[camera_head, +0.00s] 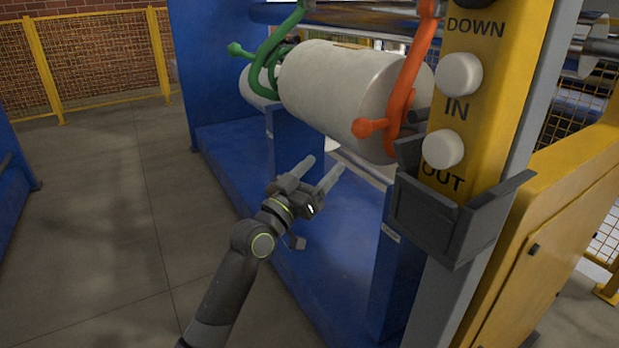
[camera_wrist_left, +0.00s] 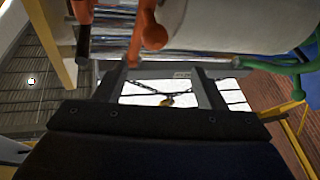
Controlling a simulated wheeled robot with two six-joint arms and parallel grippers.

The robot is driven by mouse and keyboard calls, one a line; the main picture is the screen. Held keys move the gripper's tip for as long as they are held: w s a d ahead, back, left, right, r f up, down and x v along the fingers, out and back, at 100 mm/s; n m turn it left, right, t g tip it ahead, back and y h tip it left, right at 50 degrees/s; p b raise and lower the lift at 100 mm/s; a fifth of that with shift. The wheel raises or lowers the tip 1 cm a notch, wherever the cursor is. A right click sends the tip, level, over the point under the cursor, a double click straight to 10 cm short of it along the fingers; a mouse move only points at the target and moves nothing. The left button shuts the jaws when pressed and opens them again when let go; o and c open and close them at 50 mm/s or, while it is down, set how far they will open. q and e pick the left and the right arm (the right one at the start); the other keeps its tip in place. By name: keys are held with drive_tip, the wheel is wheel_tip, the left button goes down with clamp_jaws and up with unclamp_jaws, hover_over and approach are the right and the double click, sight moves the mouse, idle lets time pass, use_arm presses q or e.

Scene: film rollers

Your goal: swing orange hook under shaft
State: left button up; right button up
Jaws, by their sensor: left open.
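The orange hook (camera_head: 404,88) hangs down at the right end of the large white roll (camera_head: 345,85), with its knobbed handle pointing left. In the left wrist view the orange hook (camera_wrist_left: 146,35) is at the top, left of the roll (camera_wrist_left: 225,25). The green hook (camera_head: 266,60) is at the roll's other end. The shaft is mostly hidden; a dark stub (camera_head: 419,106) shows beside the orange hook. My left gripper (camera_head: 328,168) is open and empty, below the roll and left of the orange hook, apart from both. My right gripper is not in view.
A yellow button panel (camera_head: 478,100) with a dark grey holder (camera_head: 440,212) stands close on the right. The blue machine frame (camera_head: 300,262) lies below and behind my left arm. Open floor (camera_head: 100,220) is at the left, with yellow fencing (camera_head: 95,60) behind.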

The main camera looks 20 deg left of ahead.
use_arm(q)
drive_tip(key=shift+v, duration=1.45)
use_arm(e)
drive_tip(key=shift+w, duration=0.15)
